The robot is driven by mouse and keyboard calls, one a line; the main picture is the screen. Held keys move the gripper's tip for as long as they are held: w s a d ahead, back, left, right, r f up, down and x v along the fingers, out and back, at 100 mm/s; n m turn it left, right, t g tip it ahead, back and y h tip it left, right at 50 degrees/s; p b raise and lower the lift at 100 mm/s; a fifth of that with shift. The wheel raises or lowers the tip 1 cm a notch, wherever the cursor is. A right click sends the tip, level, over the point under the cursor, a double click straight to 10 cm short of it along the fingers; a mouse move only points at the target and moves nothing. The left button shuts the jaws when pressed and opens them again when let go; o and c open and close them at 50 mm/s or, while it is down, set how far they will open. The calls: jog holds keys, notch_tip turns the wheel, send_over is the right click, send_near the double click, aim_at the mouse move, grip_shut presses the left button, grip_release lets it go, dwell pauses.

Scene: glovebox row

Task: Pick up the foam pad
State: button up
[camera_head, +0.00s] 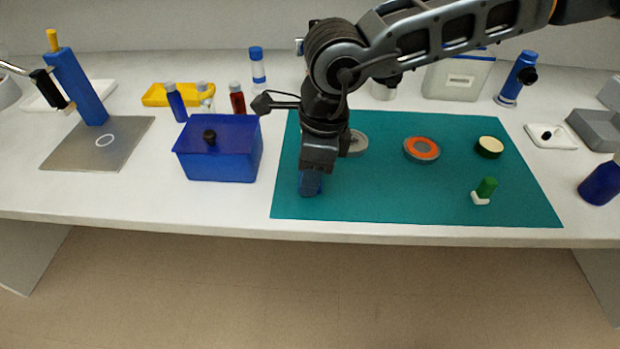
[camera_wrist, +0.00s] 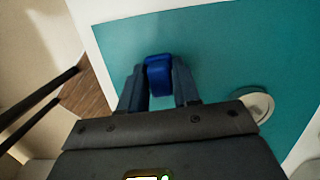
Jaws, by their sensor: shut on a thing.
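The foam pad (camera_wrist: 158,76) looks like a small, rounded, dark blue block. In the wrist view it sits between the two fingers of my gripper (camera_wrist: 160,88), which are shut on it. In the head view my gripper (camera_head: 311,184) points down over the left part of the teal mat (camera_head: 400,200), near its front edge. The pad is hard to tell apart from the fingers there. I cannot tell whether it touches the mat.
A grey disc (camera_head: 358,143), an orange-centred disc (camera_head: 421,149), a cream-topped round piece (camera_head: 489,147) and a green-and-white piece (camera_head: 485,190) lie on the mat. A blue lidded box (camera_head: 222,165) stands left of it. Bottles stand behind.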

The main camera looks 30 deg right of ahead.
jog(key=c, duration=0.4)
jog(key=shift+r, duration=0.1)
jog(key=shift+r, duration=0.4)
notch_tip(320, 180, up, 3)
jog(key=shift+f+b, duration=0.2)
jog(key=shift+b, duration=0.1)
jog(key=s+d+r, duration=0.2)
jog(key=s, duration=0.1)
jog(key=s+d+r, duration=0.2)
jog(key=s+r, duration=0.1)
jog(key=s+d+r+b, duration=0.1)
jog(key=s+d+r, duration=0.1)
jog(key=s, duration=0.1)
jog(key=shift+s+d+r, duration=0.25)
jog(key=shift+s+d, duration=0.05)
jog(key=shift+s, duration=0.05)
